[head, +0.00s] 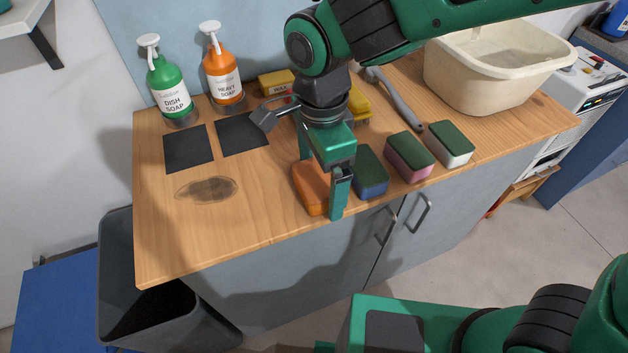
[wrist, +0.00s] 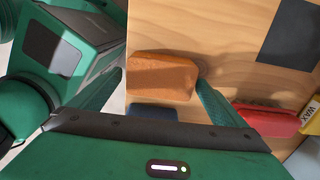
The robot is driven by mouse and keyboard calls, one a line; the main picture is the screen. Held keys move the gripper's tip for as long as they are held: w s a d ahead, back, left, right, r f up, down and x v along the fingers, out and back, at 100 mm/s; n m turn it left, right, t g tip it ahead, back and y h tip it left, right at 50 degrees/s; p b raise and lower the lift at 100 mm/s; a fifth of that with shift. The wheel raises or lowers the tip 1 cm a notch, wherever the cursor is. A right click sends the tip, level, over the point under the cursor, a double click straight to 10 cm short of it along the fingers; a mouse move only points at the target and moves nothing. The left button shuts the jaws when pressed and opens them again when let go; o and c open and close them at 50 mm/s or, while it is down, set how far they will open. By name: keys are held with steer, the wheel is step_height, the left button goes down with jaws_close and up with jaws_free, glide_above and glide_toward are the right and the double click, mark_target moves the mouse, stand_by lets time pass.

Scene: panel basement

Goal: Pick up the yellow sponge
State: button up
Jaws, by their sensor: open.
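No plainly yellow sponge shows. An orange sponge (head: 309,188) lies at the front edge of the wooden counter, partly hidden by my gripper (head: 321,186). In the wrist view the orange sponge (wrist: 162,76) lies between the two spread green fingers of my gripper (wrist: 158,88). The fingers are open, and I cannot tell whether either touches it. To its right in the head view are a blue sponge (head: 371,184), a pink sponge (head: 407,167) and a white sponge (head: 449,155), each with a dark green top.
Green (head: 168,85) and orange (head: 222,78) soap bottles stand at the back left. Two black squares (head: 188,148) and a dark stain (head: 207,190) are on the counter (head: 160,245). A yellow wax box (head: 275,84) and a cream basin (head: 480,85) are farther back.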

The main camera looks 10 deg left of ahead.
mark_target(320, 176)
steer(key=c, duration=1.2)
steer(key=shift+r, duration=0.1)
steer(key=shift+r, duration=0.55)
step_height(320, 176, up, 3)
steer(key=shift+f, duration=0.2)
steer(key=s+a+r, duration=0.5)
steer(key=s+r, duration=0.2)
steer(key=s, duration=0.3)
steer(key=shift+s+a, duration=0.15)
steer(key=shift+a, duration=0.15)
steer(key=shift+r, duration=0.1)
steer(key=shift+o, duration=0.7)
